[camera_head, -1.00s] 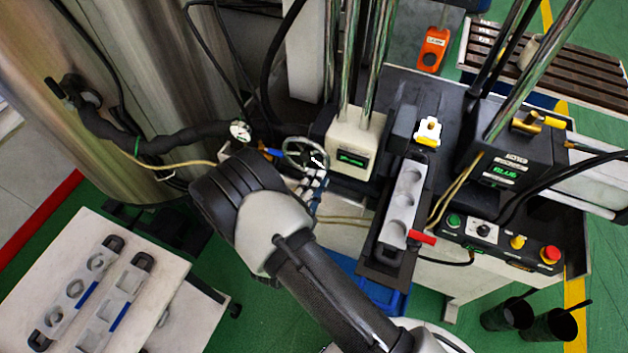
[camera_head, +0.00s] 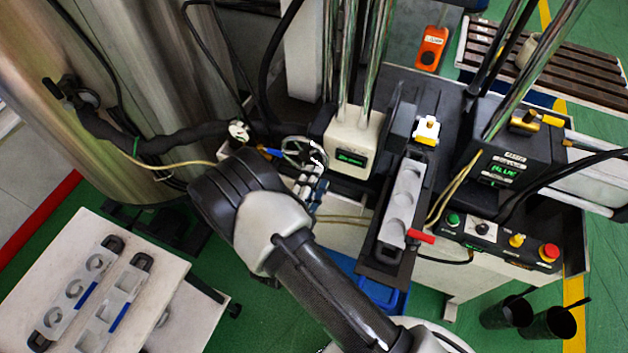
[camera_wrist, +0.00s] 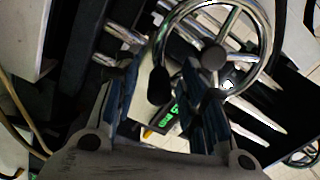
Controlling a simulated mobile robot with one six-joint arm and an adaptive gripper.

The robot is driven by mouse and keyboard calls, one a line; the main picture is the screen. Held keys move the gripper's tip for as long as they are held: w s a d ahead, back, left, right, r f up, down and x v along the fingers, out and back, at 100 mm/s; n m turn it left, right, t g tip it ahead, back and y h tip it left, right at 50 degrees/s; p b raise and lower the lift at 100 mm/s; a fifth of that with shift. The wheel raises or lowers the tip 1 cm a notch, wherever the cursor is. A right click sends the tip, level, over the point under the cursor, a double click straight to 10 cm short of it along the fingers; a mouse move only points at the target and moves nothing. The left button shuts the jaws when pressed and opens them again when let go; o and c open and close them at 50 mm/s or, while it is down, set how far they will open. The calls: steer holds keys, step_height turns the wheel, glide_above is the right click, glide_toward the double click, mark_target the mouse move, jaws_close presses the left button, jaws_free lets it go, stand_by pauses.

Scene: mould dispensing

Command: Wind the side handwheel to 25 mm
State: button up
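The chrome side handwheel (camera_head: 302,152) is on the left side of the machine, beside a cream housing with a small green readout (camera_head: 351,158) too small to read. In the wrist view the handwheel (camera_wrist: 214,56) shows its hub, spokes and a dark crank handle (camera_wrist: 158,85). My gripper (camera_wrist: 160,88) has its two fingers apart, one on each side of the handle in the picture, with visible gaps. Contact cannot be made out. In the head view my gripper (camera_head: 308,182) is just below the wheel, partly hidden by my wrist. A green readout (camera_wrist: 168,120) also shows between the fingers.
A mould (camera_head: 402,203) with round cavities lies on the dark slide at the right. A control panel (camera_head: 503,241) with buttons is at the lower right. A white table (camera_head: 150,265) with two moulds stands at the lower left. Cables and a thick hose (camera_head: 165,135) run near the wheel.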

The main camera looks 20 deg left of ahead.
steer(key=s, duration=1.2)
steer(key=shift+a, duration=0.45)
steer(key=w+d+r+m+g+h+b, duration=0.1)
steer(key=w+d+r+m+g+h, duration=0.1)
steer(key=d+r+m+g+h, duration=0.8)
steer(key=w+d+r+m+g+b, duration=0.1)
steer(key=w+d+r+m+g, duration=0.35)
steer(key=d+m, duration=1.05)
steer(key=s+d+r+m+y, duration=0.1)
steer(key=s+r+m+y, duration=0.2)
steer(key=m, duration=0.7)
steer(key=s+d+r+m+t+y+b, duration=0.1)
steer(key=s+d+r+m+y, duration=0.1)
steer(key=s+m, duration=0.4)
steer(key=s+d+r+m+y+b, duration=0.1)
steer(key=s+r+m+y, duration=0.4)
steer(key=m, duration=1)
steer(key=shift+s+d+m+y, duration=0.35)
steer(key=shift+d+y, duration=0.25)
steer(key=shift+y, duration=0.2)
